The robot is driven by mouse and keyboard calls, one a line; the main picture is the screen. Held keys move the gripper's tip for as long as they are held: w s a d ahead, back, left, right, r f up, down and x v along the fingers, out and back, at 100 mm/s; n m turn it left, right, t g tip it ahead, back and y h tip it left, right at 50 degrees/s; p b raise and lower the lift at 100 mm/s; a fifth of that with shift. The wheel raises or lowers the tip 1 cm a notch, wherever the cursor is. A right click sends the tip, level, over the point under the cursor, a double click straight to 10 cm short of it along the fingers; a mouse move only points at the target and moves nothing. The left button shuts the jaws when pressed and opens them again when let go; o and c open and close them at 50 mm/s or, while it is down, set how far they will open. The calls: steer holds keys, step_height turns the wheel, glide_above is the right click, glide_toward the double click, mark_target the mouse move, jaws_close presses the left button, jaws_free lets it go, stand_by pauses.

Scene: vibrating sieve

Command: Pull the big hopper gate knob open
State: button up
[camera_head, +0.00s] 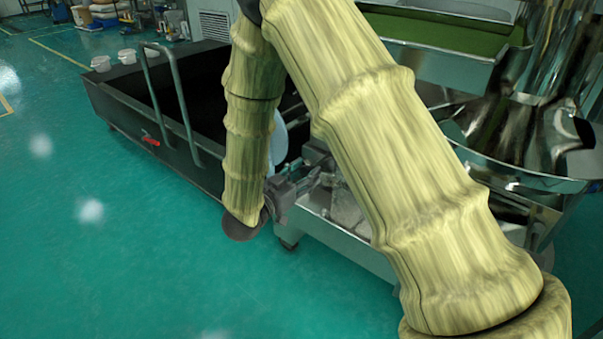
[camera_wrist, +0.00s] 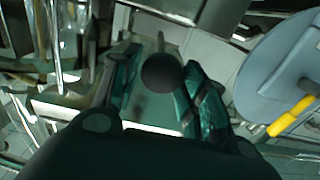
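The gate knob is a black ball (camera_wrist: 162,72) near the middle of the wrist view, with a thin stem rising behind it. My gripper (camera_wrist: 165,62) has its two dark green-tinted fingers apart, one on each side of the knob. The knob sits close to the right finger, and a narrow gap seems to show at the left finger. Contact cannot be made out for certain. In the head view my gripper (camera_head: 312,178) is small and partly hidden by my arm, beside the steel machine frame (camera_head: 350,245). The knob cannot be picked out there.
A pale blue-grey disc (camera_wrist: 278,75) with a yellow handle (camera_wrist: 292,116) stands right of my gripper. A black open bin (camera_head: 115,100) with a tall handle lies left of my arm. A shiny steel bowl (camera_head: 520,150) is at right. The green floor (camera_head: 110,240) at left is clear.

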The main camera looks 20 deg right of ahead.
steer(key=shift+o, duration=0.8)
steer(key=shift+a, duration=0.1)
steer(key=shift+s+a, duration=0.15)
steer(key=shift+a, duration=0.15)
steer(key=v, duration=1.1)
